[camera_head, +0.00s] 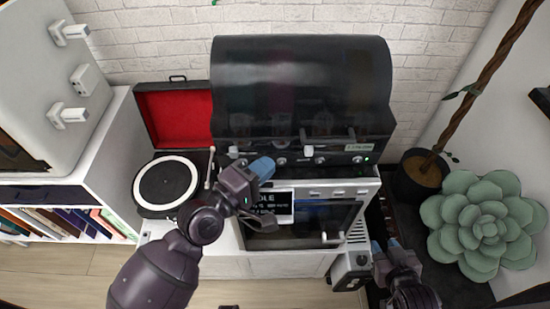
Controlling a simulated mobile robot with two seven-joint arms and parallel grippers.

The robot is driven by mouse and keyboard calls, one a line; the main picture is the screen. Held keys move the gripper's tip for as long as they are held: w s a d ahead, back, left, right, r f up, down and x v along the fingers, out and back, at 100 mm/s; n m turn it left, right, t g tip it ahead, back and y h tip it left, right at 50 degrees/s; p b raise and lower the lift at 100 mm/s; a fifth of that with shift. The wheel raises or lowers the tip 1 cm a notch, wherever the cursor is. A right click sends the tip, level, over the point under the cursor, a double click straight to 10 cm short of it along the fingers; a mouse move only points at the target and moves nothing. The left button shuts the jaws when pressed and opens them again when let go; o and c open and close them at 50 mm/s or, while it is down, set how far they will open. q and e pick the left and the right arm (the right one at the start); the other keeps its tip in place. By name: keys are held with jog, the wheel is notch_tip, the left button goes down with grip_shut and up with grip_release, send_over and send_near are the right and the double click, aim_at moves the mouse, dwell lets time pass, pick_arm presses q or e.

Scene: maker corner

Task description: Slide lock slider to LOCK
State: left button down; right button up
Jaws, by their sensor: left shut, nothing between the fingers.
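A black machine with a large curved hood (300,80) stands at the back centre. Its front panel carries several small controls, among them a white knob (308,151). A small label (358,147) sits at the panel's right end, near a green light. I cannot tell which control is the lock slider or where it is set. My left gripper (262,168) is shut and empty, its blue tips in front of the panel's left part, hiding some of it. My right gripper (385,249) is low at the right, away from the panel; its finger gap is unclear.
Below the panel is a white unit with a dark glass front (325,220) and a screen (277,204), partly covered by my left gripper. A turntable (167,184) stands left. A potted plant (420,178) and a large succulent (482,222) stand right.

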pick_arm(q)
jog(key=v, duration=0.6)
jog(key=shift+s+b, duration=0.2)
jog(key=shift+b, duration=0.2)
jog(key=s+a+f+m+y, duration=0.2)
jog(key=a+f+m+y, duration=0.1)
jog(key=a+f, duration=0.3)
jog(key=s+a+f+m+y, duration=0.2)
jog(key=a+f+m+y, duration=0.1)
jog(key=a+f+y, duration=0.2)
jog(key=s+a+f+m+g+y, duration=0.1)
jog(key=a+f+m+y, duration=0.3)
jog(key=a+f, duration=0.4)
jog(key=s+a+y, duration=0.1)
jog(key=a, duration=0.1)
jog(key=shift+s+a+f, duration=0.15)
jog(key=shift+s+a, duration=0.2)
jog(key=shift+a, duration=0.05)
